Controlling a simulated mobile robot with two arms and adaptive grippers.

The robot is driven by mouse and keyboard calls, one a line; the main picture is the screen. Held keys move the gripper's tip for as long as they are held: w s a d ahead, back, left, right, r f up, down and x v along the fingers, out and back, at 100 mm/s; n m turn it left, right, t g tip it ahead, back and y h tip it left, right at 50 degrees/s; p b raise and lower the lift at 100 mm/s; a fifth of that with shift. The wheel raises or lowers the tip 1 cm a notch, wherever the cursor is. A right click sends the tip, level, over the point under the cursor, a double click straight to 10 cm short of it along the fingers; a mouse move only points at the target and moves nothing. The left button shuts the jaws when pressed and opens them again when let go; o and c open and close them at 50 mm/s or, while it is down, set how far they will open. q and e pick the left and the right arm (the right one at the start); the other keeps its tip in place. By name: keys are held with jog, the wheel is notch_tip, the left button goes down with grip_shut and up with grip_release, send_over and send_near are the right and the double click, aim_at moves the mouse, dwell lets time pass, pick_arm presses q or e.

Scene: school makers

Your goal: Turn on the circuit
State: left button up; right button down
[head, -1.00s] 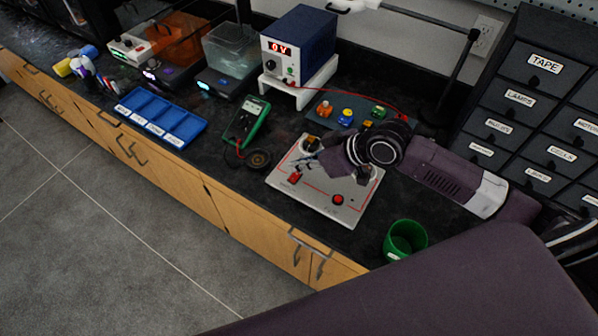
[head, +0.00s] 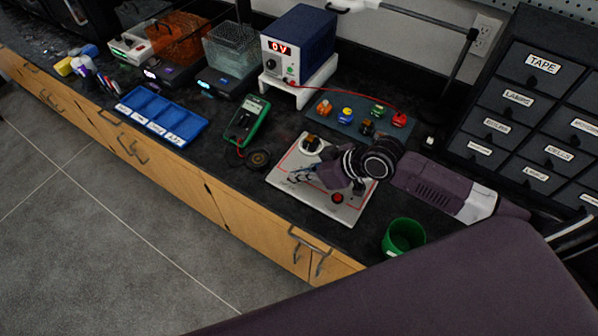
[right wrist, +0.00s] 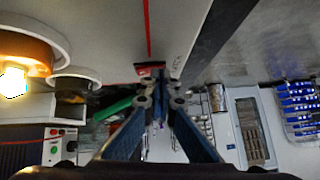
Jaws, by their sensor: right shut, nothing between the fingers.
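The white circuit board (head: 352,209) with red lines lies on the black counter. Its bulb (head: 311,143) sits in a round white holder at the far left corner. In the right wrist view the bulb (right wrist: 13,82) glows bright yellow. A red button (head: 338,198) is near the board's front edge. The gripper hides that switch in the head view. My left gripper is out of view.
A blue power supply (head: 299,45) reading 0 V stands behind. A green multimeter (head: 247,122) and blue tray (head: 160,118) lie to the left. A dark mat (head: 343,127) holds several coloured parts. A green cup (head: 404,237) stands at front right, near labelled drawers (head: 525,100).

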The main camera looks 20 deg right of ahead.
jog(key=shift+d+f, duration=0.1)
jog(key=shift+d, duration=0.05)
jog(key=shift+w+d+r, duration=0.2)
jog(key=shift+w+d, duration=0.25)
jog(key=shift+d, duration=0.05)
jog(key=shift+r, duration=0.15)
jog(key=shift+r+p, duration=0.2)
jog(key=shift+p, duration=0.15)
jog(key=r+p, duration=0.4)
jog(key=shift+s+a, duration=0.1)
jog(key=shift+a, duration=0.1)
jog(key=shift+s+d+r+b, duration=0.1)
jog(key=shift+s+d+b, duration=0.35)
jog(key=shift+s, duration=0.1)
jog(key=a+b+v, duration=0.1)
jog(key=v, duration=0.7)
jog(key=shift+s+a+r, duration=0.15)
jog(key=shift+s+r, duration=0.15)
jog(key=shift+s, duration=0.15)
